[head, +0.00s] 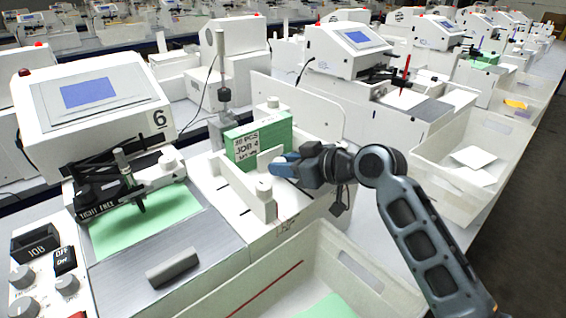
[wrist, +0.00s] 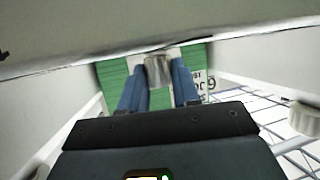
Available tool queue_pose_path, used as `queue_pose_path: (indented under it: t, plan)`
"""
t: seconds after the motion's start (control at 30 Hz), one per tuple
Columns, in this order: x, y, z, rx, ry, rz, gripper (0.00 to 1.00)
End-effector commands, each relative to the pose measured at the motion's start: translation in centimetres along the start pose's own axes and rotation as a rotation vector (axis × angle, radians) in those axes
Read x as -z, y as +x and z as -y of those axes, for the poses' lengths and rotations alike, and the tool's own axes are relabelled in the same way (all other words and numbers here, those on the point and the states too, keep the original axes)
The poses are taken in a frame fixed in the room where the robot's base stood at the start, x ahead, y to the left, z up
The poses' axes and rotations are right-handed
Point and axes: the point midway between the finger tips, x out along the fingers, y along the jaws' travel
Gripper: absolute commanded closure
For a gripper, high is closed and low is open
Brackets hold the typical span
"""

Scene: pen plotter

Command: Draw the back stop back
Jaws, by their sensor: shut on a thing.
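My gripper (head: 285,163) reaches into the white feeder tray from the right, and its blue fingers (wrist: 159,88) show in the wrist view. They are shut on a small grey metal tab (wrist: 157,70), which I take to be the handle of the back stop. A small white plate (head: 266,160) shows just left of the fingertips in the head view, likely part of the back stop. The green card stack (head: 279,133) with a white printed label (head: 246,147) stands upright just behind it. The stack's green face (wrist: 113,84) fills the space past the fingers. The stop's lower part is hidden.
The plotter (head: 95,105) with green paper (head: 145,222) is at the left. An open white bin (head: 300,275) lies in front.

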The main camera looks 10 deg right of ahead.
Motion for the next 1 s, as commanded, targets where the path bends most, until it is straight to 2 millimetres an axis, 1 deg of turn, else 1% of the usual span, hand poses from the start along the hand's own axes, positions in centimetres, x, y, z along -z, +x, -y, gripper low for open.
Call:
queue_pose_path:
  t: [0.3,0.4,0.5,0.57,0.83,0.87,1.0]
  plan:
    - [-2.8,-6.3,1.6,-0.001,0.004,-0.004,1.00]
    - [-3.4,-7.9,2.0,-0.001,0.003,-0.004,1.00]
    - [-3.7,-8.9,2.2,-0.001,0.001,-0.003,1.00]
    - [-3.7,-9.1,2.3,-0.001,0.001,-0.002,1.00]
    - [-3.8,-9.2,2.3,0.002,0.001,0.002,1.00]
    - [-3.8,-9.2,2.3,0.002,0.001,0.002,0.68]
    - [-3.8,-9.2,2.3,0.001,0.001,0.001,0.55]
